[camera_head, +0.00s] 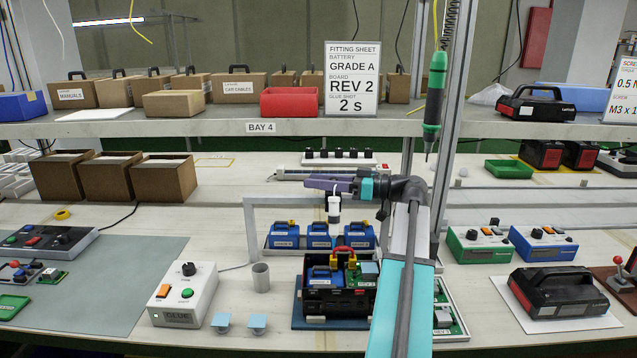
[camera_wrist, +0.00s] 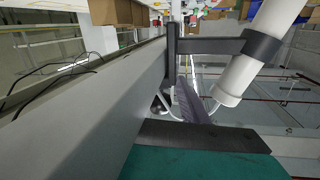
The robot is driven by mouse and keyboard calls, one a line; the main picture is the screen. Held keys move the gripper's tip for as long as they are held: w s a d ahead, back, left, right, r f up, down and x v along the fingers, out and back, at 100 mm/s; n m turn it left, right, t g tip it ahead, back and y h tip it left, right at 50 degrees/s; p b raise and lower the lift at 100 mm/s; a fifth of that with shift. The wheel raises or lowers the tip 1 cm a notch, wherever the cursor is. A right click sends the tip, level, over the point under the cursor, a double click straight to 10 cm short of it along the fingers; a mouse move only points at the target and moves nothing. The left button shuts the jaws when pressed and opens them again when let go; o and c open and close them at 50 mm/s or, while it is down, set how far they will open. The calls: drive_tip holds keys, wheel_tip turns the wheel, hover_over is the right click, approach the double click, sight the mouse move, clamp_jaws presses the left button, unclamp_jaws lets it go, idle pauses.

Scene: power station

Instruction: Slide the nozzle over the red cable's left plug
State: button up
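The white nozzle (camera_head: 333,206), with a dark band, hangs upright above the black battery box (camera_head: 340,303). In the wrist view, a dark clamp rings a white cylinder (camera_wrist: 243,75), which seems to be the nozzle. The red cable (camera_head: 352,249) arches over the box, with yellow plug ends. Its left plug (camera_head: 339,262) is at the arch's left foot, below the nozzle and apart from it. My gripper (camera_head: 318,184) has purple fingers lying level beside the nozzle's top. They also show in the wrist view (camera_wrist: 190,102). Whether they grip anything is unclear.
A grey frame (camera_head: 251,232) stands left of the nozzle; its beam (camera_wrist: 85,120) fills much of the wrist view. Blue batteries (camera_head: 320,236) stand behind the box. The glue controller (camera_head: 184,295) and a grey cup (camera_head: 261,277) are to the left. A green screwdriver (camera_head: 434,98) hangs above.

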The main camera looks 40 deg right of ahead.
drive_tip(key=v, duration=1.3)
drive_tip(key=shift+s+d, duration=0.25)
drive_tip(key=shift+s, duration=0.1)
idle(0.3)
